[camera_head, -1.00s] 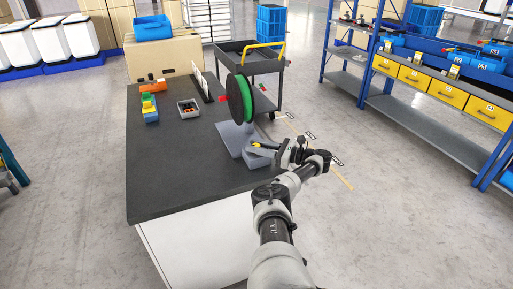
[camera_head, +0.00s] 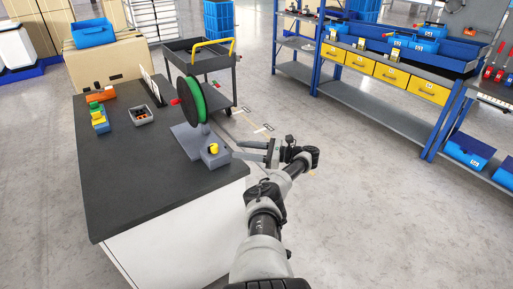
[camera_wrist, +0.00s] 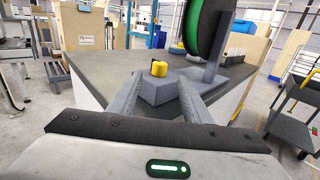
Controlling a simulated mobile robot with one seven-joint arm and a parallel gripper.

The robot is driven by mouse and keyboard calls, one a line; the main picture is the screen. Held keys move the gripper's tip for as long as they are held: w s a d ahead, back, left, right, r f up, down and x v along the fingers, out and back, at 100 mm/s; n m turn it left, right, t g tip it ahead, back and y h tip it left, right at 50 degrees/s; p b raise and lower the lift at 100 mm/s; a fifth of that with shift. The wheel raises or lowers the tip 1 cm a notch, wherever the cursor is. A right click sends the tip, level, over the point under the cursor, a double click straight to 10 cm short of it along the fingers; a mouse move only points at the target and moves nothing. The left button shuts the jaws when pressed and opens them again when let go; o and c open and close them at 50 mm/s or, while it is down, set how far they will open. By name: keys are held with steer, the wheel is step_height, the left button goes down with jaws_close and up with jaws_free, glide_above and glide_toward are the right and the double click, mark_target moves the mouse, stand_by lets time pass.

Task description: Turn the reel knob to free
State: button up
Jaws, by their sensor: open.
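The yellow reel knob (camera_head: 214,148) sits on a grey block on the reel stand's grey base (camera_head: 186,142), near the table's right edge. It also shows in the wrist view (camera_wrist: 159,69), ahead of the fingers and between their tips. The reel (camera_head: 188,101), a black disc with a green rim, stands upright behind the knob. In the wrist view the reel (camera_wrist: 203,30) is up and to the right. My gripper (camera_head: 236,149) is open and empty, just right of the knob block, fingers pointing at it. I cannot read the knob's setting.
The dark table (camera_head: 130,180) holds a small grey bin (camera_head: 141,115) and coloured blocks (camera_head: 98,118) at left. A black cart (camera_head: 208,58) with a yellow handle stands behind. Blue shelving with yellow drawers (camera_head: 389,73) is at right. The floor to the right is clear.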

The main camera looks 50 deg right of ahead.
steer(key=v, duration=0.5)
steer(key=shift+s+d, duration=0.2)
steer(key=shift+s, duration=0.15)
